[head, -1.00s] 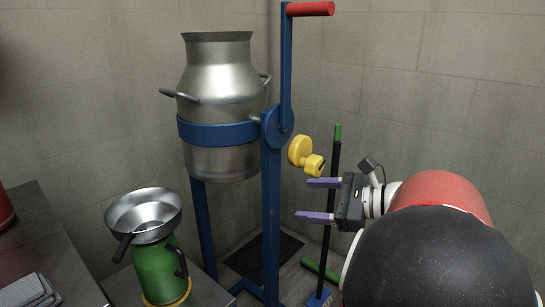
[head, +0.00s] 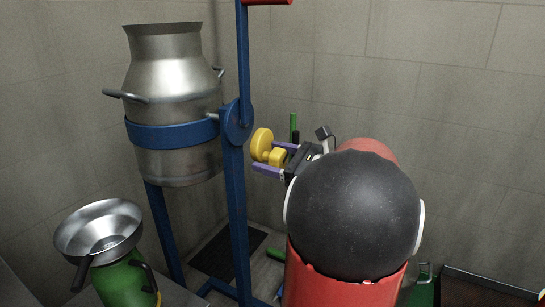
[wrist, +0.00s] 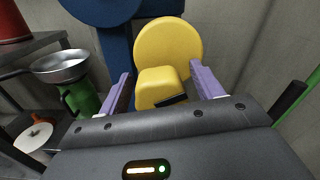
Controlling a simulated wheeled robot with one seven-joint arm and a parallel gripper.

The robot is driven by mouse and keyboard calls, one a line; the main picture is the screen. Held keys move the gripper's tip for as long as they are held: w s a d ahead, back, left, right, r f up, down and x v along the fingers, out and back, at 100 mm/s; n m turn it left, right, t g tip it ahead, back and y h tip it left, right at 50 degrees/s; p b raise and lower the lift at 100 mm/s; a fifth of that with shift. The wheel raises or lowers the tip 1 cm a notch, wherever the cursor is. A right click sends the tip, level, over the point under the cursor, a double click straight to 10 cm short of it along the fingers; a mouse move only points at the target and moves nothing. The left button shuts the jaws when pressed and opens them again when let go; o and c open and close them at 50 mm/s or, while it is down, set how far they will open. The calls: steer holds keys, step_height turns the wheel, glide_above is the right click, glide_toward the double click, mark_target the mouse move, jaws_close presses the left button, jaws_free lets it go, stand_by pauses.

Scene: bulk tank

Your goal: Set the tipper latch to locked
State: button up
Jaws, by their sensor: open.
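The yellow tipper latch (head: 263,145) is a round disc with a block-shaped knob (head: 277,156) on its front, mounted on the blue tipper stand (head: 238,205). In the wrist view the latch disc (wrist: 168,45) is upright and its knob (wrist: 160,86) carries a dark mark. My gripper (head: 270,157) is open, with its purple fingers on either side of the knob. In the wrist view the fingers (wrist: 162,88) stand apart from the knob, with a gap on each side. Part of the latch is hidden behind my fingers in the head view.
A steel milk can (head: 172,95) hangs in the blue band of the stand. A red crank handle (head: 268,2) is above. A green-topped broom (head: 294,122) stands by the wall behind my arm.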

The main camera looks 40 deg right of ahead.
steer(key=c, duration=1)
